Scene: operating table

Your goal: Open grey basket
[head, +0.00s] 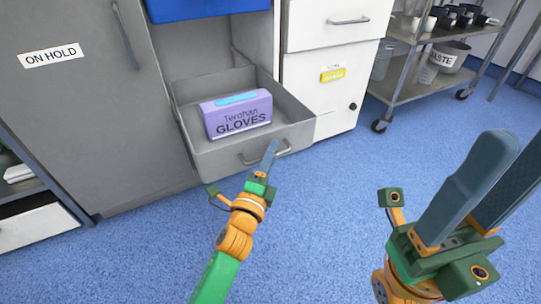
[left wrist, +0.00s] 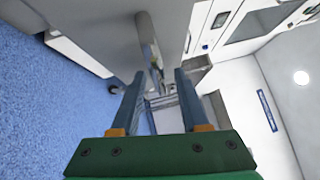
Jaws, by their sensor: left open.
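The grey basket (head: 188,118) is a drawer standing pulled out from the cabinet. A purple box of gloves (head: 237,114) lies inside it. Its front bears a metal handle (head: 263,155). My left gripper (head: 271,155) is at this handle, fingers pointing at the basket front. In the left wrist view the two fingers (left wrist: 157,85) are apart, with a grey bar (left wrist: 150,55) ahead of and between them; I cannot tell whether they touch it. My right gripper (head: 510,150) is raised at the right, fingers apart and empty, away from the basket.
A grey cabinet door (head: 75,90) marked "ON HOLD" is at the left. A blue bin (head: 205,8) sits above the basket. A white drawer unit (head: 325,70) stands to its right, then a metal cart (head: 400,75) with buckets. The blue floor in front is clear.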

